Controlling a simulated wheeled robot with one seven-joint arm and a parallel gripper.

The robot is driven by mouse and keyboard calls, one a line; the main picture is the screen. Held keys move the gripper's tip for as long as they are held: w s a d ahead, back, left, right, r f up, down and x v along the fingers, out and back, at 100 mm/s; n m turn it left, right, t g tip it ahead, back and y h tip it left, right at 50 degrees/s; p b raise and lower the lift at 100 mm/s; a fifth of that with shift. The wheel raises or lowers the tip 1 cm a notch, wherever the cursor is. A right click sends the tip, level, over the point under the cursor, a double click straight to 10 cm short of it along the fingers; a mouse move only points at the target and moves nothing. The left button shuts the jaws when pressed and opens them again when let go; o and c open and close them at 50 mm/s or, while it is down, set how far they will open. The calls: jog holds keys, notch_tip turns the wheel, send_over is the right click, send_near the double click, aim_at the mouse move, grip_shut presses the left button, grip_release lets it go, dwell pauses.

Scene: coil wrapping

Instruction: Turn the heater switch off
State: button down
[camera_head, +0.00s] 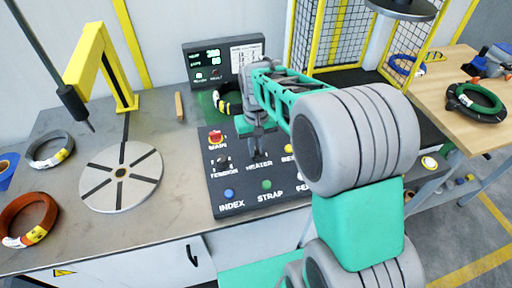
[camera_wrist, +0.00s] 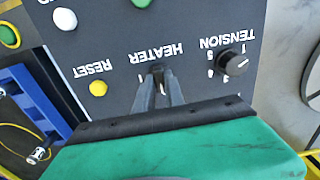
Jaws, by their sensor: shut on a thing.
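The heater switch (camera_wrist: 158,70) is a small dark knob on the black control panel, beside the white word HEATER in the wrist view. My gripper (camera_wrist: 160,82) reaches onto it with its two grey fingers close together, shut on the switch. The fingers hide most of it, so its setting cannot be read. In the head view my gripper (camera_head: 257,155) comes down on the control panel (camera_head: 230,206) just above the HEATER label, and the switch itself is hidden there.
Near the switch are the tension knob (camera_wrist: 233,62), the yellow reset button (camera_wrist: 98,88) and the red main button (camera_head: 216,137). A display (camera_head: 207,62) stands behind the panel. A round turntable (camera_head: 120,200) and coils lie to the left. A yellow-framed mesh cage stands behind my arm.

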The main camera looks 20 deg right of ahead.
jog(key=c, duration=1.4)
grip_release()
jog(key=shift+c, duration=0.2)
notch_tip(320, 180, up, 8)
jog(key=shift+f+b, duration=0.1)
jog(key=shift+b, duration=0.25)
